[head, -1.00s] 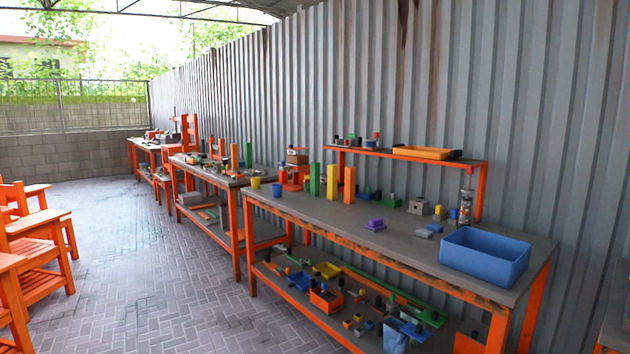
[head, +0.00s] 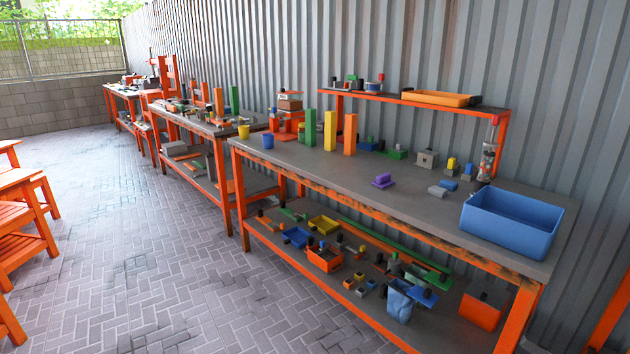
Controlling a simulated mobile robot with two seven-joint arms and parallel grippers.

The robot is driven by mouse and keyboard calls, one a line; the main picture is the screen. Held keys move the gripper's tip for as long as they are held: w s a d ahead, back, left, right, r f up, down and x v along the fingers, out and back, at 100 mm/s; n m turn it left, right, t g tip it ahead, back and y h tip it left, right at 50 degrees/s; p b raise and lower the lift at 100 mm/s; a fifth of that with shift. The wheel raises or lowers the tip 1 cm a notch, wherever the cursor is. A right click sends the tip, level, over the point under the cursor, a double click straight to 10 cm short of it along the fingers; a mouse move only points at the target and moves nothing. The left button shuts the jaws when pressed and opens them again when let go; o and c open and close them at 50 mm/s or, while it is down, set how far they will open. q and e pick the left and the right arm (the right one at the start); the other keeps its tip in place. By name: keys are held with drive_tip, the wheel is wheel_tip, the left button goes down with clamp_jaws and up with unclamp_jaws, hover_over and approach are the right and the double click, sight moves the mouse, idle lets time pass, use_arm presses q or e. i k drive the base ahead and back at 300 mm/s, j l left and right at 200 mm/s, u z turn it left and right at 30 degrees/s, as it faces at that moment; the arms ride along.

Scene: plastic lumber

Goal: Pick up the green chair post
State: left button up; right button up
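A green post (head: 310,128) stands upright on the nearest workbench (head: 340,172), toward its far left end. A yellow post (head: 330,131) and an orange post (head: 350,133) stand upright to its right, apart from it. Another green post (head: 235,100) stands on the second bench farther back; I cannot tell which is the chair post. Neither of my grippers is in view.
A blue bin (head: 510,225) sits at the bench's near right end. A purple block (head: 383,181) and grey blocks lie mid-bench. A raised shelf (head: 400,98) runs along the back. Orange chairs (head: 25,230) stand at left; the paved floor (head: 150,250) between is clear.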

sight(310, 113)
drive_tip(key=i+j+u, duration=0.25)
drive_tip(key=i, duration=0.55)
drive_tip(key=i+j+u, duration=0.2)
drive_tip(key=i, duration=0.6)
drive_tip(key=l, duration=0.1)
